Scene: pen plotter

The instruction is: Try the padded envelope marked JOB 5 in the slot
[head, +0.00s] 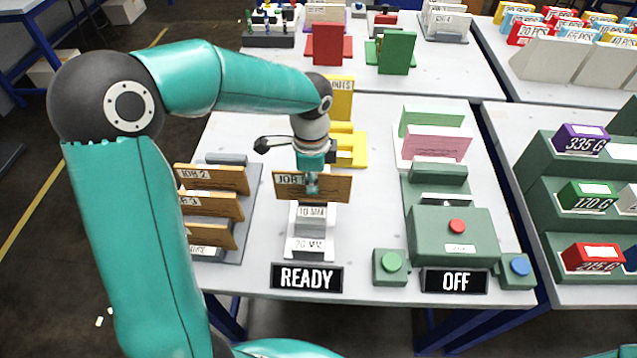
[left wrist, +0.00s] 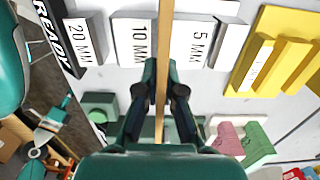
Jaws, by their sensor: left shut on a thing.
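My left gripper (head: 312,182) is shut on a brown padded envelope (head: 335,188). Its label reads JOB, and the gripper hides the number. In the left wrist view the envelope (left wrist: 165,40) shows edge-on as a thin strip between the fingers of my left gripper (left wrist: 160,95). It is upright above the white slot gauge (head: 308,244), whose blocks read 20 MM, 10 MM and 5 MM. In the left wrist view the envelope lies across the gap between the 10 MM block (left wrist: 134,38) and the 5 MM block (left wrist: 194,42). I cannot tell whether it enters a slot. My right gripper is not in view.
A grey rack (head: 250,215) at left holds brown envelopes, two marked JOB 2 and JOB 3. A READY sign (head: 307,277) stands in front. At right are a green machine (head: 455,236) with a red button, an OFF sign (head: 454,281) and button boxes. A yellow holder (head: 350,150) stands behind.

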